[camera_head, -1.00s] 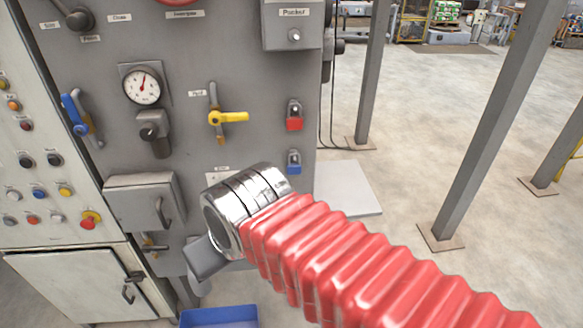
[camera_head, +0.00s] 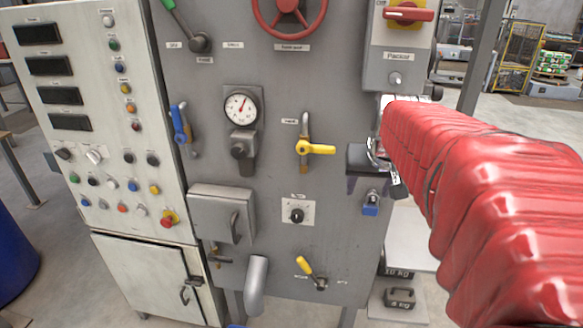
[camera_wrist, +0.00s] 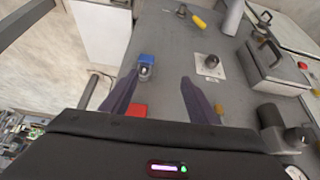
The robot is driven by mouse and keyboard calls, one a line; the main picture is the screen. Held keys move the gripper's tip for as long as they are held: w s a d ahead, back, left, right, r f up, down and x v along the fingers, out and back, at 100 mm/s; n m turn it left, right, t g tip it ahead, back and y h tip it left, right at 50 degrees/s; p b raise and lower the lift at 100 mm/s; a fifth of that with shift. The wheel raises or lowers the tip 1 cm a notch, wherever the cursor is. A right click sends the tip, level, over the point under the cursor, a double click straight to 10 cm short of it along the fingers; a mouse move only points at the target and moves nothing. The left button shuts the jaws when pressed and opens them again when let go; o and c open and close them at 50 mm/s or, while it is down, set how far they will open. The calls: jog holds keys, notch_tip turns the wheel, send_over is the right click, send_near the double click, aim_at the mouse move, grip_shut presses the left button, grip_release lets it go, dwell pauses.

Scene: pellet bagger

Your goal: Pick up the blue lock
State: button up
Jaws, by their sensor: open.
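The blue lock (camera_head: 371,206) hangs on the right edge of the grey panel, its shackle upward. In the wrist view the blue lock (camera_wrist: 146,60) lies just past my fingertips, closer to the left finger. My gripper (camera_wrist: 158,76) is open and empty, with both dark fingers pointing toward the panel. In the head view my gripper (camera_head: 375,184) is just above the blue lock, and it hides the red lock. The red lock (camera_wrist: 137,110) shows between the fingers in the wrist view, partly covered by the gripper body. I cannot tell whether a finger touches the panel.
A black knob (camera_head: 297,216) and a yellow-handled lever (camera_head: 306,267) sit left of and below the lock. A yellow valve handle (camera_head: 316,149) is up to the left. Weights (camera_head: 400,298) stand below right.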

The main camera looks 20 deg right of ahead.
aim_at(373, 200)
jog(key=d, duration=0.3)
jog(key=shift+w+d+r+m, duration=0.1)
jog(key=shift+d+m, duration=0.2)
jog(key=x, duration=0.8)
jog(key=shift+d+f, duration=0.2)
jog(key=shift+f, duration=0.1)
jog(key=shift+f, duration=0.1)
jog(key=shift+x, duration=2.55)
jog(key=shift+d, duration=0.1)
jog(key=c, duration=1.1)
